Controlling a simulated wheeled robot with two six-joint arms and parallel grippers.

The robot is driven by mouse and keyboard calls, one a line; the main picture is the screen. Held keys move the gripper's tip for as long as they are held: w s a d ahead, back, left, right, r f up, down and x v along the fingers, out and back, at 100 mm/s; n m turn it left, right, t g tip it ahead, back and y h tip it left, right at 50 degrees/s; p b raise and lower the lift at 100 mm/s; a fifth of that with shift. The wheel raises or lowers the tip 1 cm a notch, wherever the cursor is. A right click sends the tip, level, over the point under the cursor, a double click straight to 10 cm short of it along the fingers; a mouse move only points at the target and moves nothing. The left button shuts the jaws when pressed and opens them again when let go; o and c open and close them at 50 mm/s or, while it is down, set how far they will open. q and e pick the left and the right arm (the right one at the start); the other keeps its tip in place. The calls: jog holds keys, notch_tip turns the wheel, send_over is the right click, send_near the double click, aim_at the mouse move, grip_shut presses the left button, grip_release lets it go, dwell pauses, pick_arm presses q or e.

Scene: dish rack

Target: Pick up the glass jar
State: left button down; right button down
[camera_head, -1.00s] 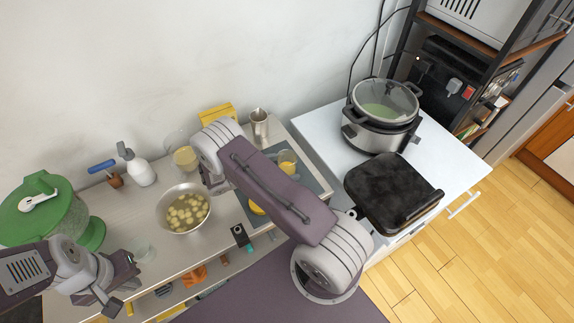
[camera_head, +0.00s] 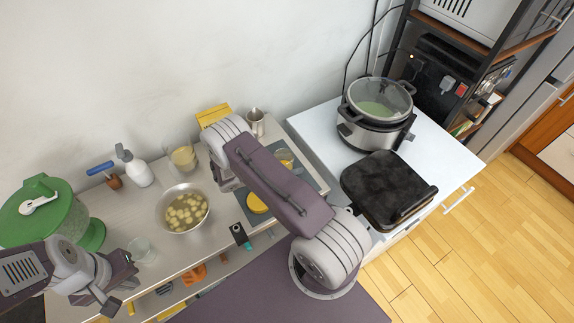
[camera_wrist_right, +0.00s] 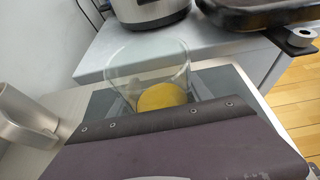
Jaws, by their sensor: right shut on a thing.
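The clear glass jar (camera_wrist_right: 135,62) stands out large in the right wrist view, just beyond my right gripper's dark body. A yellow round thing (camera_wrist_right: 162,97) shows through its lower part; I cannot tell whether it is inside or behind. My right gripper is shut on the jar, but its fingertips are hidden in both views. In the head view my right arm covers that gripper. A glass with something yellow (camera_head: 283,159) shows right of the arm; I cannot tell whether it is the same jar. My left gripper (camera_head: 118,295) is open and empty over the counter's front left.
A metal pot of round pieces (camera_head: 183,209), a green-lidded container (camera_head: 45,210), a spray bottle (camera_head: 136,168) and a metal pitcher (camera_head: 255,122) stand on the counter. A cooker (camera_head: 376,132) and black grill (camera_head: 388,190) stand on the white cabinet at right.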

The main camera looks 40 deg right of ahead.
jog(key=r, duration=0.2)
jog(key=s+r, duration=0.1)
jog(key=r, duration=0.1)
jog(key=shift+d+r+b, duration=0.1)
jog(key=shift+r+b, duration=0.2)
jog(key=shift+r, duration=0.1)
jog(key=s+d+r+b, duration=0.1)
jog(key=s+d+r, duration=0.1)
jog(key=s+r, duration=0.4)
jog(key=s, duration=0.4)
jog(key=shift+s+d, duration=0.2)
jog(key=shift+d, duration=0.2)
jog(key=shift+r, duration=0.1)
